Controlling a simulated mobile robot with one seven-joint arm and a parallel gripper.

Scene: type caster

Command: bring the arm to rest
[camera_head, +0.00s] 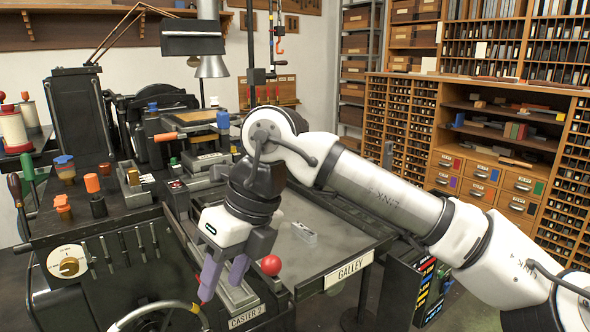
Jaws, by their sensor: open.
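My arm reaches in from the right edge and bends down at its wrist near the middle of the picture. My gripper (224,276) points downward at the front of the type caster (120,205). Its two purple-grey fingers stand apart and I see nothing between them. The fingers are in front of the part labelled CASTER 2 (246,318), close to a red ball knob (271,265). I cannot tell whether the fingers touch anything there.
The GALLEY table (335,250) lies behind and right of my gripper, with a small clear block (304,233) on it. A handwheel (150,314) is at the lower left. Levers and colored knobs crowd the caster at left. Wooden type cabinets (480,140) stand at the back right.

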